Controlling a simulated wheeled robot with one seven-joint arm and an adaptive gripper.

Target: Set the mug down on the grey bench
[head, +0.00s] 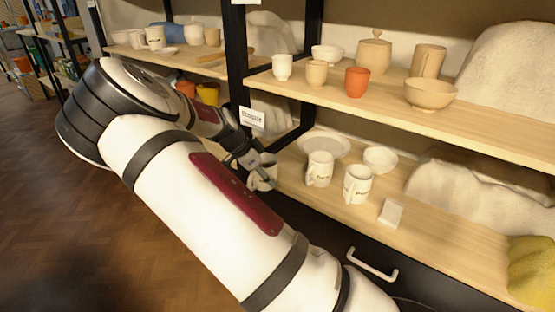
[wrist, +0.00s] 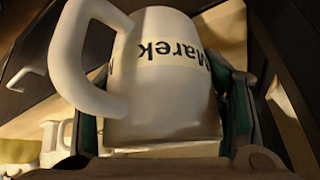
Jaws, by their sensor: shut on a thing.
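My gripper (head: 258,163) is shut on a white mug (wrist: 165,85). In the wrist view the mug fills the middle, its handle to the left, with a pale band reading "Marek". The gripper's dark green-grey fingers stand on both sides of it. In the head view the held mug (head: 264,181) is partly hidden by my gripper and arm, at the left end of the lower shelf. I cannot tell whether it touches the shelf. I cannot make out a grey bench in either view.
Two white mugs with writing (head: 319,168) (head: 357,185) stand on the lower wooden shelf (head: 440,222), with a plate (head: 324,145), a bowl (head: 380,159) and a small white block (head: 391,212). The upper shelf (head: 480,118) holds pottery. A black upright (head: 236,60) is close to my gripper.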

